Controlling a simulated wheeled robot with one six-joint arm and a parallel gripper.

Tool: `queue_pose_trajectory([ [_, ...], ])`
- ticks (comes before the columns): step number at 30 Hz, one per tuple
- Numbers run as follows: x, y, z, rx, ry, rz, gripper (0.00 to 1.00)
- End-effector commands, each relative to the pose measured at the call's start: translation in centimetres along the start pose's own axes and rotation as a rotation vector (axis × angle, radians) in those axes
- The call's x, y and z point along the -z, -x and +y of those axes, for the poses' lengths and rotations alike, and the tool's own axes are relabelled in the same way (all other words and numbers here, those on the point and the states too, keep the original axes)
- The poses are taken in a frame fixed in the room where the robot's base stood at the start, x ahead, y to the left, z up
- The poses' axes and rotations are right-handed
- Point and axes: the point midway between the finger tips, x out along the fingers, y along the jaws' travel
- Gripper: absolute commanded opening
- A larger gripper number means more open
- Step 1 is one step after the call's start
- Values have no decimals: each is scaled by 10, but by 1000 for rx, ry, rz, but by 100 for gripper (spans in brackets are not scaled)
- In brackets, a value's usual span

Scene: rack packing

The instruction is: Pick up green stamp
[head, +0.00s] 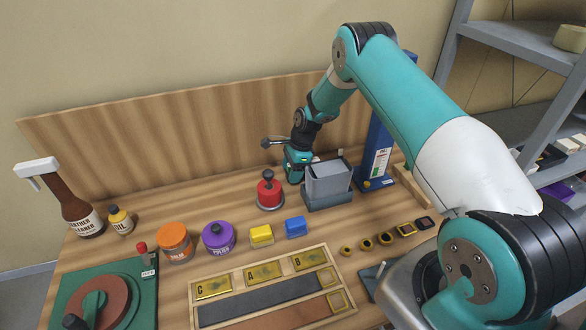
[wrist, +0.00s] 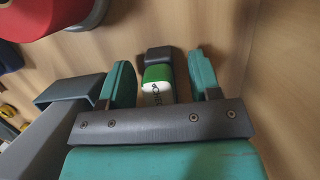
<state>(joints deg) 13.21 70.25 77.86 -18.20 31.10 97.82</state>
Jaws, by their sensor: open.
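The green stamp (wrist: 158,73), a green block with a dark end and a white lettered label, shows in the wrist view. My gripper (wrist: 161,76) is open, with one teal finger on each side of it. A small gap shows on both sides, so the fingers look apart from it. The near end of the stamp is hidden behind the gripper's grey bar. In the head view my gripper (head: 297,164) is low at the back of the table, and I cannot make out the green stamp there.
A grey box (head: 328,182) stands close to the right of my gripper, and a red round object with a dark knob (head: 269,194) close to the left. A blue press (head: 375,165) stands further right. The wooden back panel (head: 180,135) is just behind.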

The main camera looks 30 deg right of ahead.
Motion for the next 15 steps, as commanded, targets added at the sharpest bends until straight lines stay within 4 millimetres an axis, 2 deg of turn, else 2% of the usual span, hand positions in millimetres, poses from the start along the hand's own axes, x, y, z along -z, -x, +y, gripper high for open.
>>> queue_pose_trajectory([
  [5,0,0,0,1,0,0,55],
  [9,0,0,0,1,0,0,23],
  [12,0,0,0,1,0,0,4],
  [15,0,0,0,1,0,0,4],
])
